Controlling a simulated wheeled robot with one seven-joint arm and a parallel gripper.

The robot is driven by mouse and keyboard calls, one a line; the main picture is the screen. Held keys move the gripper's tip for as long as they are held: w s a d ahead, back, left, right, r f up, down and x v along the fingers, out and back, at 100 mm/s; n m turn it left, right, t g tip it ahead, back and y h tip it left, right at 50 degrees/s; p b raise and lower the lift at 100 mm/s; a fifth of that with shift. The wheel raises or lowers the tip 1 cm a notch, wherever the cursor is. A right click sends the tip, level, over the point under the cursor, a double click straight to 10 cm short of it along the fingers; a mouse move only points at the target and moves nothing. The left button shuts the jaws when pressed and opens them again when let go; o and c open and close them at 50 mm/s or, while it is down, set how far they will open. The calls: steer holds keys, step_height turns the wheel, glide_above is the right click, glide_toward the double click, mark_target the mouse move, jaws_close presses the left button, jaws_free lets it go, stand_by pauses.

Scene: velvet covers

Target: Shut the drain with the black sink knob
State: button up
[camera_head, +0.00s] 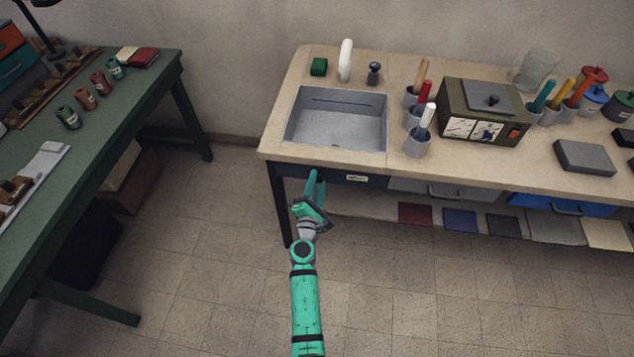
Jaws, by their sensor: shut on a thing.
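The black sink knob (374,73) stands upright on the counter behind the sink, to the right of a white tap (345,60). The grey sink (337,121) is set into the left end of the counter, with a dark slit along its back wall. My gripper (316,184) is in front of the counter's front edge, below the sink and well away from the knob. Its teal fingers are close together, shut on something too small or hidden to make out.
A green workbench (105,111) stands at the left. Open floor lies between them.

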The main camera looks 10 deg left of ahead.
steer(key=o, duration=1.1)
steer(key=shift+c, duration=0.2)
steer(key=shift+s, duration=0.1)
steer(key=s, duration=1)
steer(key=shift+s, duration=0.35)
